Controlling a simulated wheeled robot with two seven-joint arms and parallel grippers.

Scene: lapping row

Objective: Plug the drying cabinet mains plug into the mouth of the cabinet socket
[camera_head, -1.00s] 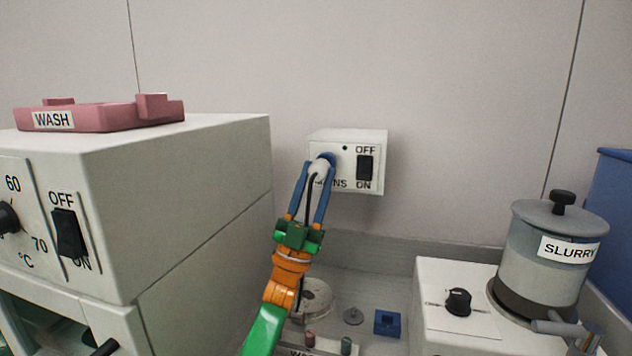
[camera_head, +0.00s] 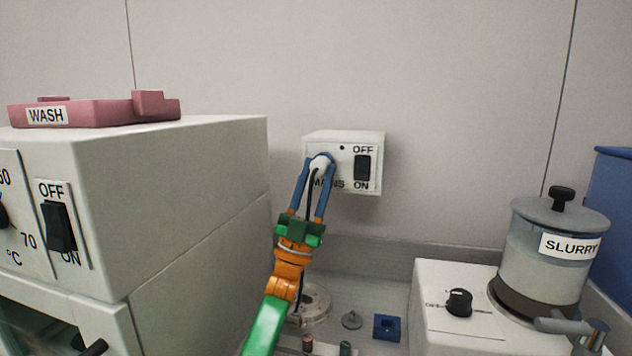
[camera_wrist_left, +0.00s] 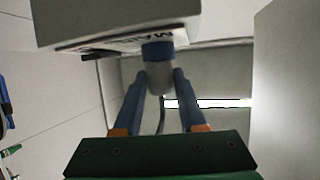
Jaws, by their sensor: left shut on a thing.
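The pale drying cabinet mains plug (camera_head: 319,166) is between the fingertips of my left gripper (camera_head: 320,164), which is shut on it. Its dark cord runs back along the gripper. The plug is at the lower left of the front face of the white socket box (camera_head: 344,137), covering part of the MAINS label. In the left wrist view, the plug (camera_wrist_left: 156,77) lines up with the blue socket mouth (camera_wrist_left: 157,50) and appears to meet it. I cannot tell how deep it sits. My right gripper is not in view.
A large white cabinet (camera_head: 190,190) with a pink WASH tray (camera_head: 90,114) on top stands close on the left. The socket box has an OFF/ON switch (camera_head: 362,167). A SLURRY pot (camera_head: 550,260) stands right. A small blue block (camera_head: 387,327) lies on the bench.

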